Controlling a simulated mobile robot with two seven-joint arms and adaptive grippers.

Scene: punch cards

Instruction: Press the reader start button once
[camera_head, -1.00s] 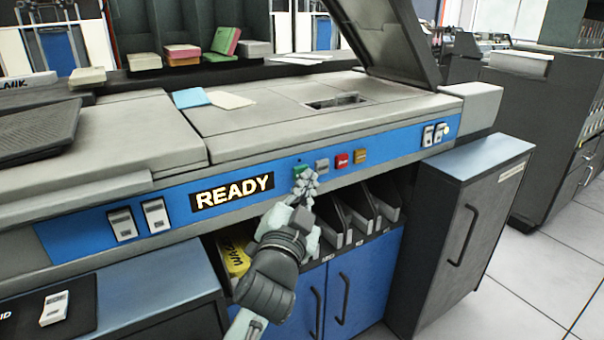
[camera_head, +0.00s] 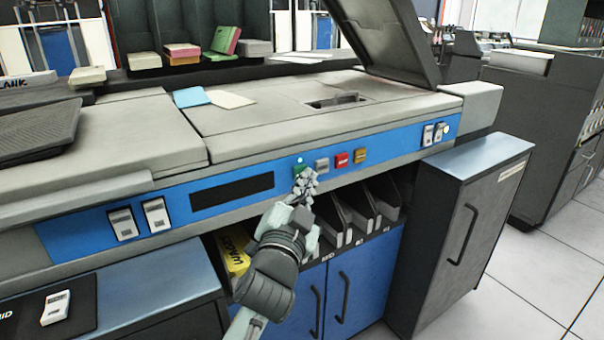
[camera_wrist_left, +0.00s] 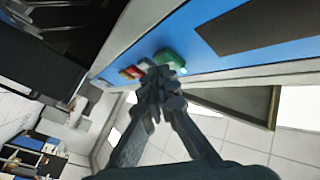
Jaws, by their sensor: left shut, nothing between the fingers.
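The green button (camera_head: 299,170) is on the blue front panel of the reader (camera_head: 262,130), left of a grey, a red and an amber button. My left gripper (camera_head: 304,180) is shut and empty, with its fingertips at the green button and covering part of it. In the left wrist view the green button (camera_wrist_left: 170,60) shows just beside the fingertips (camera_wrist_left: 163,75); whether they touch is hard to tell. A small light above the button glows. The display window (camera_head: 232,190) is dark. My right gripper is not in view.
The red button (camera_head: 342,160) and amber button (camera_head: 360,155) sit close by on the right. Card pockets (camera_head: 360,213) open below the panel. A dark grey cabinet (camera_head: 470,220) stands at the right. Two cards (camera_head: 190,97) lie on top of the reader.

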